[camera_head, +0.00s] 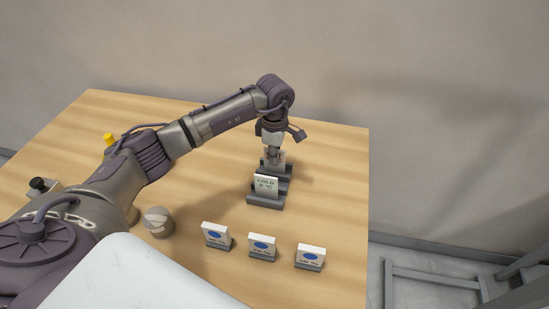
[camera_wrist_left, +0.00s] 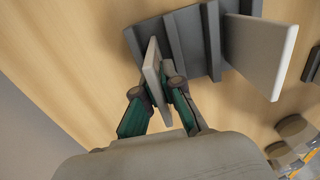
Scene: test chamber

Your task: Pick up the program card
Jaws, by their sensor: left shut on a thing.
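My left gripper (camera_head: 272,148) reaches down at the far end of a grey slotted rack (camera_head: 265,201) on the wooden table. Its fingers (camera_wrist_left: 156,93) are shut on a thin pale card (camera_wrist_left: 153,68), one on each face. This held card (camera_head: 279,160) is partly hidden by the gripper in the head view; its print is not readable. It is upright at the rack, and I cannot tell whether its lower edge is still in the slot. A second white card (camera_head: 266,185), marked "COLD 0 °C", stands in the nearer slot; it also shows in the left wrist view (camera_wrist_left: 259,53). My right gripper is not in view.
Three white cards with blue ovals stand in small grey holders at the front: left (camera_head: 216,235), middle (camera_head: 262,245) and right (camera_head: 309,256). A round grey knob (camera_head: 158,222) and a yellow item (camera_head: 108,139) are at left. The table's right side is clear.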

